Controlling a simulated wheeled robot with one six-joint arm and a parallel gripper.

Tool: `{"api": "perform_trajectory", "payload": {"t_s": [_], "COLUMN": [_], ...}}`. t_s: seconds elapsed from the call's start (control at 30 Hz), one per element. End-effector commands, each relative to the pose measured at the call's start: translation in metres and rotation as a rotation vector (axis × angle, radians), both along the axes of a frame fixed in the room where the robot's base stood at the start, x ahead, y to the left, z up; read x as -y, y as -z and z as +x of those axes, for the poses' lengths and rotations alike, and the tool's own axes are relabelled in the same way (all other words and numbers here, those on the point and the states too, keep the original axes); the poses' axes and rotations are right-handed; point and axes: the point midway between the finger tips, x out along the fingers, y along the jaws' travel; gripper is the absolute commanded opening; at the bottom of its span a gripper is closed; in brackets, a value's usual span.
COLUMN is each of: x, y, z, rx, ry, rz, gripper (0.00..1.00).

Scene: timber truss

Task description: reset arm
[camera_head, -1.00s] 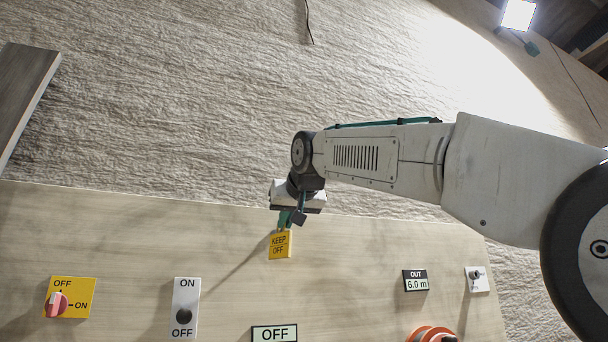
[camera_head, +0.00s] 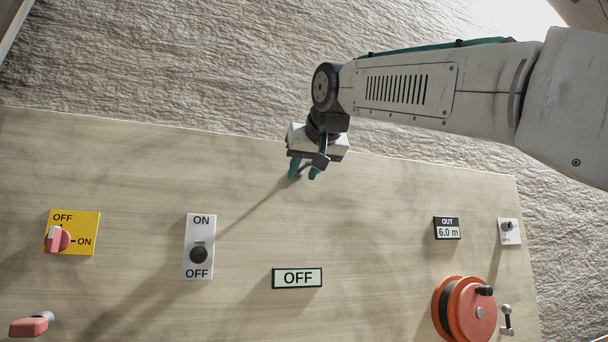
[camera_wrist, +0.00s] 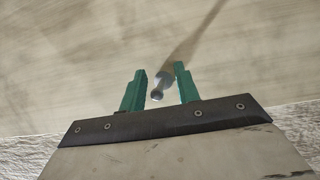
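My gripper (camera_head: 304,173) is in front of the upper middle of the wooden panel (camera_head: 370,215). Its two green fingers point down and are apart, with nothing held between them. In the wrist view my gripper (camera_wrist: 160,73) also shows open. A small grey peg with a round end (camera_wrist: 158,92) shows between the fingers there; I cannot tell how far off it is. No yellow KEEP OFF tag shows in either view now.
The panel carries a yellow OFF/ON plate (camera_head: 85,219) with a red knob, an ON/OFF switch (camera_head: 200,224), an OFF sign (camera_head: 297,278), an OUT 6.0 m display (camera_head: 447,232) and an orange reel (camera_head: 467,309). A red handle (camera_head: 30,326) is at lower left. Rough wall (camera_head: 190,60) lies behind.

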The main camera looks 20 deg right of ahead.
Motion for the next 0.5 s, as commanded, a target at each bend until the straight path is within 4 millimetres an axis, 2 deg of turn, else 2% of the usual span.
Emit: {"api": "perform_trajectory", "payload": {"t_s": [0.13,0.5], "x": [0.0,-0.002], "y": [-0.006,-0.028], "z": [-0.012,-0.063], "rx": [0.002,0.003], "ry": [0.0,-0.001], "rz": [0.001,0.0], "gripper": [0.32,0.32]}}
